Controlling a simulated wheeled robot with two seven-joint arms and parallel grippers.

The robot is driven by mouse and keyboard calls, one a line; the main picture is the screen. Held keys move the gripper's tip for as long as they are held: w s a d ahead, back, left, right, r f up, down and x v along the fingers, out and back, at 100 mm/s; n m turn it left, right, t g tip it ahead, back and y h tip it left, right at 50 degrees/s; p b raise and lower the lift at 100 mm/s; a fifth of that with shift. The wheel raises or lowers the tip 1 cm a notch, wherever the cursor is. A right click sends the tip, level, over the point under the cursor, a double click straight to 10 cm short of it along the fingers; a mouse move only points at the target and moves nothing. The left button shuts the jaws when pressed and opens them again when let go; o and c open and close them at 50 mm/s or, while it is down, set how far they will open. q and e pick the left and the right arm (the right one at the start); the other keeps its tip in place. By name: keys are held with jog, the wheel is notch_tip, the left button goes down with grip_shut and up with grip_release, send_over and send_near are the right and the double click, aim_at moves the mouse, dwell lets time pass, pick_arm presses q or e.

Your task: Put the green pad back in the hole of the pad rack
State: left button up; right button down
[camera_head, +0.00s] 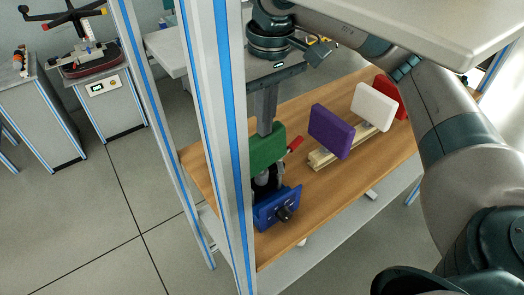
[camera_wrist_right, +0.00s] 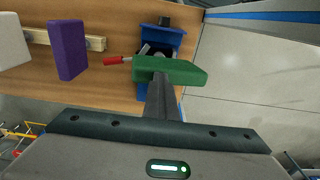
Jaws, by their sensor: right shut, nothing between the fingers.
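The green pad (camera_head: 267,149) stands at the near left end of the wooden table, just above the blue clamp (camera_head: 270,212). It also shows in the wrist view (camera_wrist_right: 180,71). My right gripper (camera_head: 266,128) comes down from above; its fingers are shut with nothing between them. The fingertips are right at the pad's upper edge, and I cannot tell whether they touch it. The pad rack (camera_head: 322,159) is a pale wooden rail bearing a purple pad (camera_head: 331,131), a white pad (camera_head: 374,106) and, at the far end, a red pad (camera_head: 391,95). Its free hole is not distinguishable. My left gripper is out of view.
A red handle (camera_head: 295,143) sticks out between the green pad and the rack. A blue-striped frame post (camera_head: 222,130) stands left of the gripper. Bare wooden table top (camera_head: 340,190) lies in front of the rack.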

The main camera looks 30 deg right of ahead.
jog(key=shift+w+r+p, duration=0.3)
jog(key=shift+r+p, duration=0.15)
jog(key=shift+r, duration=0.15)
jog(key=shift+s+r+p, duration=0.2)
jog(key=shift+r+p, duration=0.25)
jog(key=shift+r, duration=0.5)
jog(key=shift+w, duration=0.1)
jog(key=c, duration=2)
grip_release()
jog(key=shift+c, duration=0.2)
jog(key=shift+d, duration=0.1)
